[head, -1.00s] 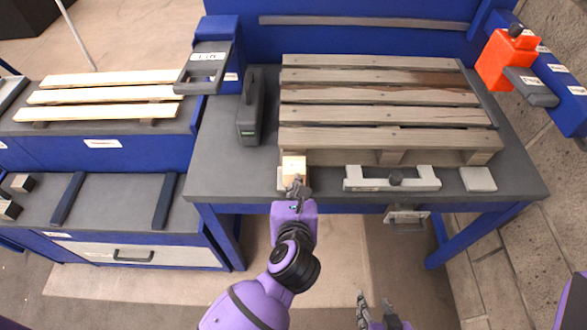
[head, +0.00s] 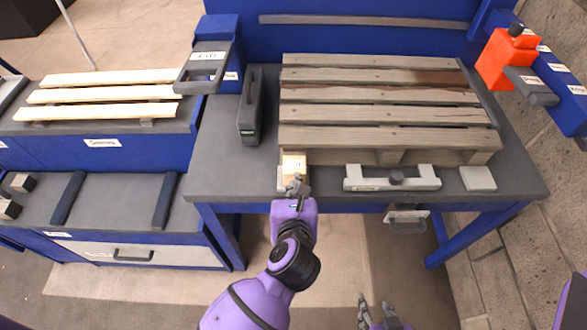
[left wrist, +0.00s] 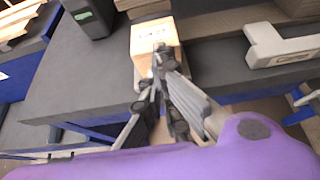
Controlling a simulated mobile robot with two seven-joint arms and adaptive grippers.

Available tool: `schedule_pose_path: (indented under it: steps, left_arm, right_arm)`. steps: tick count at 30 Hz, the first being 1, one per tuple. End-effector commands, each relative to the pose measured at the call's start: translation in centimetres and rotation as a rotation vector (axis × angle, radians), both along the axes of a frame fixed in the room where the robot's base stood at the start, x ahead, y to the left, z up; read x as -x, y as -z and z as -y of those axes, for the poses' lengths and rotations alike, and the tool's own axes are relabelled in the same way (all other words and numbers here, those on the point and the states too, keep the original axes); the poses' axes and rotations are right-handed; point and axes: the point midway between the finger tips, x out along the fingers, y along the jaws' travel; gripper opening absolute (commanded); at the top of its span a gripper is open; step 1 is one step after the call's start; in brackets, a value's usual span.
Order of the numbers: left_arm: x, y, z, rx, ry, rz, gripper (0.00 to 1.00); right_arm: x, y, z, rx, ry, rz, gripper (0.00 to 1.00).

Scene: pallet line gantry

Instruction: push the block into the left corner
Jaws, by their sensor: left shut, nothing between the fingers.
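The block (head: 293,164) is a small pale wooden cube. It sits on the table at the front left corner of the grey wooden pallet (head: 385,137), close against it; contact is unclear. My left gripper (head: 297,184) is shut and empty at the block's near face. In the left wrist view, the block (left wrist: 152,36) stands just beyond the shut fingertips (left wrist: 158,52), which appear to touch its near side. The block's far side is hidden. My right gripper (head: 377,306) is low at the bottom, away from the table, with its fingers apart.
A light grey bracket (head: 365,184) and a pale square pad (head: 478,179) lie on the table right of the block. A dark case (head: 249,110) stands left of the pallet. The table (head: 225,165) is clear at front left.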

Motion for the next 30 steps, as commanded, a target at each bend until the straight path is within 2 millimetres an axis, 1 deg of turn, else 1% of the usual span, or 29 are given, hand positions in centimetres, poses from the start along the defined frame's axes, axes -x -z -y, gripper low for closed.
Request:
schedule_pose_path:
  steps: [14,30]
  left_arm:
    - [-0.1,0.0,0.0,0.0,0.0,0.0,0.0]
    - [-1.5,0.0,0.0,-0.001,0.0,0.001,0.0]
  right_arm:
    - [-0.1,0.0,-0.4,-0.01,0.013,0.002,0.4]
    - [0.1,0.1,0.2,0.002,0.004,-0.001,0.4]
